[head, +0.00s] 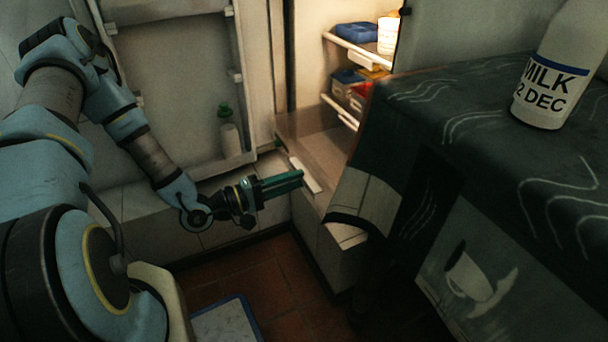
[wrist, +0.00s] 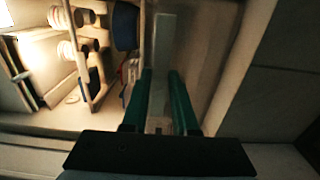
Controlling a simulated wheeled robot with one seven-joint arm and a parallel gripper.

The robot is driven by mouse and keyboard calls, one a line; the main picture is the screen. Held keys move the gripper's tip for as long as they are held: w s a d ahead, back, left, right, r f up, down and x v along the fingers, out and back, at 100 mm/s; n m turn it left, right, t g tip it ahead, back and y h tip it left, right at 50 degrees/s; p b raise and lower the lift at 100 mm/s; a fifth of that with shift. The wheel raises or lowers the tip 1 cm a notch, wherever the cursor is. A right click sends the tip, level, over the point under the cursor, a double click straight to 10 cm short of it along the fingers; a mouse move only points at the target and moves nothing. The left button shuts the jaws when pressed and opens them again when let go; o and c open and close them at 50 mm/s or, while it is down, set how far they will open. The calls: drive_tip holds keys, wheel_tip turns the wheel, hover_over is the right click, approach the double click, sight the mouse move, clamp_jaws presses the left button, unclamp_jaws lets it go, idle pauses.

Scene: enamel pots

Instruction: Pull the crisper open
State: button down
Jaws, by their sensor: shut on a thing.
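The crisper (head: 318,150) is a clear-looking drawer low in the lit fridge, below the shelves. A pale bar-shaped handle (head: 305,175) is on its front. My gripper (head: 298,178) reaches in from the left, and its green fingers are at this handle. In the wrist view the fingers of my gripper (wrist: 161,76) lie on either side of the pale handle strip (wrist: 160,50), shut on it. The dim light hides how far out the crisper stands.
The fridge door (head: 165,85) stands open at left, holding a green-capped bottle (head: 229,130). Shelves hold a blue container (head: 356,31) and other food. A cloth-covered table (head: 450,125) with a milk bottle (head: 548,85) is close at right. Tiled floor (head: 290,285) lies below.

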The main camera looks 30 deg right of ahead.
drive_tip(key=shift+a+f, duration=0.15)
drive_tip(key=shift+f, duration=0.2)
drive_tip(key=c, duration=1)
unclamp_jaws()
drive_tip(key=shift+o, duration=1.2)
drive_tip(key=shift+r, duration=0.15)
drive_tip(key=a+p, duration=0.1)
drive_tip(key=a, duration=0.9)
drive_tip(key=shift+w+a+p, duration=0.3)
drive_tip(key=shift+p, duration=0.05)
